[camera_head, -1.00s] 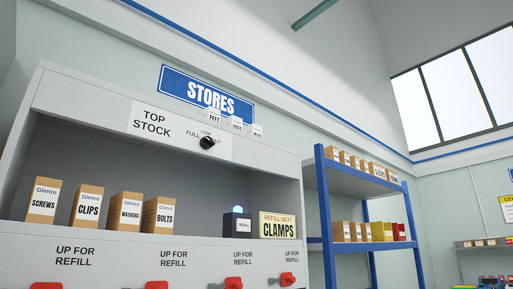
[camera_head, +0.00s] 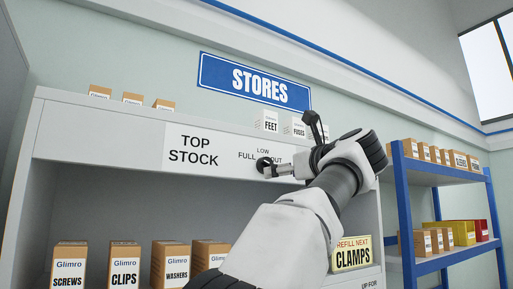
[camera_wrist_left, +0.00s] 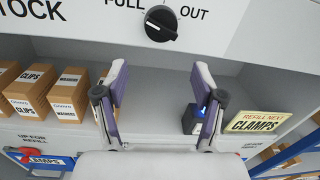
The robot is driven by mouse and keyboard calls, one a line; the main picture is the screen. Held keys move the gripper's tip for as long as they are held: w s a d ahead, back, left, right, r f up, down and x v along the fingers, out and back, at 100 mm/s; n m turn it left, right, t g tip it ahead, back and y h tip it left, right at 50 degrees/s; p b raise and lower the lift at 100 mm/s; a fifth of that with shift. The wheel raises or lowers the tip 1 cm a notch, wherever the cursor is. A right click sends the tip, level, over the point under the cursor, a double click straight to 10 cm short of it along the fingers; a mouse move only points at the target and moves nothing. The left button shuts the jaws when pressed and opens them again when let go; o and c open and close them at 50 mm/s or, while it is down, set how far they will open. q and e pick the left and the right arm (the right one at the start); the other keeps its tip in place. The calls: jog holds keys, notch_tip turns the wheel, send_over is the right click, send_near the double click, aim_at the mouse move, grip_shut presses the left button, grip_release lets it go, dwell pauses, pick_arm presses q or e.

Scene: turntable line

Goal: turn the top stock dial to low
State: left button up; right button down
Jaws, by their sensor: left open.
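The top stock dial (camera_head: 263,164) is a round black knob on the cabinet's white label strip, between FULL on the left and OUT on the right, with LOW above. In the left wrist view the dial (camera_wrist_left: 160,23) sits at the top, its ridge slanting from upper left to lower right; I cannot tell which end points. My left gripper (camera_wrist_left: 160,75) is open and empty, with the dial above the gap between its fingers. In the head view my left gripper (camera_head: 284,169) is close to the dial's right side and partly hides OUT; contact cannot be told. My right gripper is not in view.
Cartons (camera_head: 124,265) stand on the shelf below. Small boxes (camera_head: 268,122) stand on the cabinet top above the dial. A dark box with a blue light (camera_wrist_left: 193,119) and a CLAMPS sign (camera_wrist_left: 256,122) are below right. A blue rack (camera_head: 407,205) stands right.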

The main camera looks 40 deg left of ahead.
aim_at(270, 164)
pick_arm(q)
jog(key=a+r, duration=0.1)
jog(key=r+n+p, duration=0.1)
jog(key=r, duration=0.1)
jog(key=shift+w+a, duration=0.35)
jog(key=shift+w, duration=0.05)
jog(key=x, duration=0.3)
jog(key=p+x, duration=0.1)
jog(key=shift+s+a+f, duration=0.2)
jog(key=shift+a+f, duration=0.15)
jog(key=shift+a, duration=0.1)
jog(key=shift+d, duration=0.4)
jog(key=shift+c, duration=0.3)
jog(key=shift+w, duration=0.1)
jog(key=c, duration=0.5)
jog(key=shift+r, duration=0.1)
jog(key=c, duration=0.6)
